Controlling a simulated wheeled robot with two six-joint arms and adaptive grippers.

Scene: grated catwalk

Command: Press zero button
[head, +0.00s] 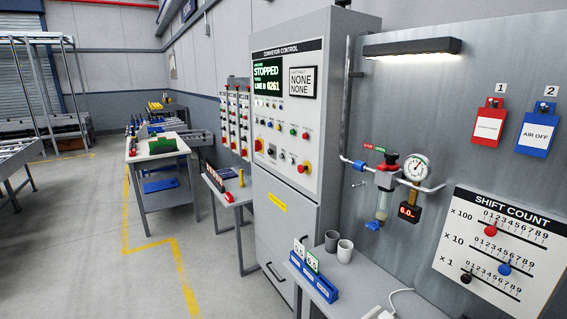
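No button marked zero can be made out at this size. A small digital readout (409,212) with red digits, reading about 0.0, hangs below the round dial gauge (416,168) on the wall pipe; any button on it is too small to tell. Neither of my grippers is in view.
A grey bench (350,285) below the gauge holds two cups (345,250), a blue card holder (315,280) and a white plug with a cable. The shift count board (500,245) hangs at right. Open floor (90,260) lies at left.

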